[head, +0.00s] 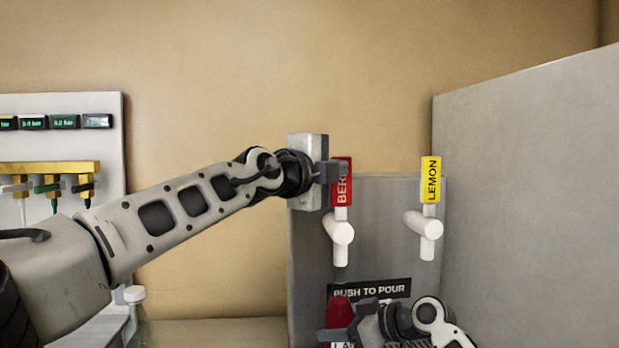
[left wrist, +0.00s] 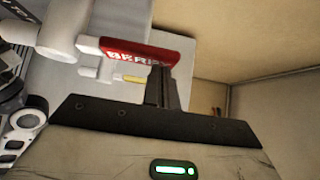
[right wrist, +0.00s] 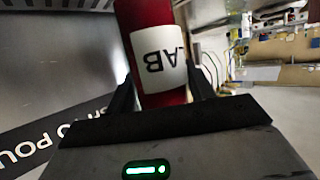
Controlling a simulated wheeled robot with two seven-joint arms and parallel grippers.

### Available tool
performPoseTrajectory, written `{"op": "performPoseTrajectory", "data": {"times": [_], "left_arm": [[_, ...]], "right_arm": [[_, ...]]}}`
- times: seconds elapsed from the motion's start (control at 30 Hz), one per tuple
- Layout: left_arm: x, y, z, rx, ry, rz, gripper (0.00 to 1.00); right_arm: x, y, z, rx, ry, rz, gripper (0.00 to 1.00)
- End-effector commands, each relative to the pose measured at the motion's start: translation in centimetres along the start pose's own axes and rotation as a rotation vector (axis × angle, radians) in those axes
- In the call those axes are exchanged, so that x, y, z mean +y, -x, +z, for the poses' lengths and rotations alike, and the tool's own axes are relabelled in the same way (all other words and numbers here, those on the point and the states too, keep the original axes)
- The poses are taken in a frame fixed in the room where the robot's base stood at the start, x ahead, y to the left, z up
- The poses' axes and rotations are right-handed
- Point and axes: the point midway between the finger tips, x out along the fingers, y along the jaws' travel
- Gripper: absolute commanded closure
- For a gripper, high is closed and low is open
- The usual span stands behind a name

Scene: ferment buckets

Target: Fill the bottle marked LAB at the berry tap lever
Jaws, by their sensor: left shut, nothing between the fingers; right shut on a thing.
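The berry tap lever (head: 341,190) is red, marked BERRY, above a white tap (head: 340,232); it also shows in the left wrist view (left wrist: 125,52). My left gripper (head: 333,172) is shut and empty, its fingertips at the lever's label and covering part of it. Whether they touch is hard to tell. The bottle marked LAB (head: 340,308) looks red and stands roughly below the berry tap. My right gripper (head: 348,325) is shut on it, with a finger on each side of the bottle in the right wrist view (right wrist: 148,22). The bottle's base is hidden.
A yellow LEMON lever (head: 430,180) is to the right on the same grey panel, above a PUSH TO POUR sign (head: 370,289). A large grey wall (head: 530,190) bounds the right. A white rack with small displays (head: 60,105) and coloured taps stands at the left.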

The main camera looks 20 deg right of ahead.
Motion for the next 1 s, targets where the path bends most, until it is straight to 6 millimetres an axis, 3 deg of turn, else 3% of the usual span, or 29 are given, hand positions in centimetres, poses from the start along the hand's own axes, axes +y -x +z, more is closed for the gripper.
{"op": "performPoseTrajectory", "data": {"times": [0.37, 1.0], "left_arm": [[0.1, 2.3, -2.1, 0.003, -0.005, 0.008, 1.0], [-0.5, 11.4, -1.9, 0.003, 0.007, 0.006, 1.0]], "right_arm": [[0.0, 0.1, -0.3, 0.006, 0.002, 0.002, 0.8], [0.0, 0.1, -0.3, 0.006, 0.002, 0.002, 0.8]]}}
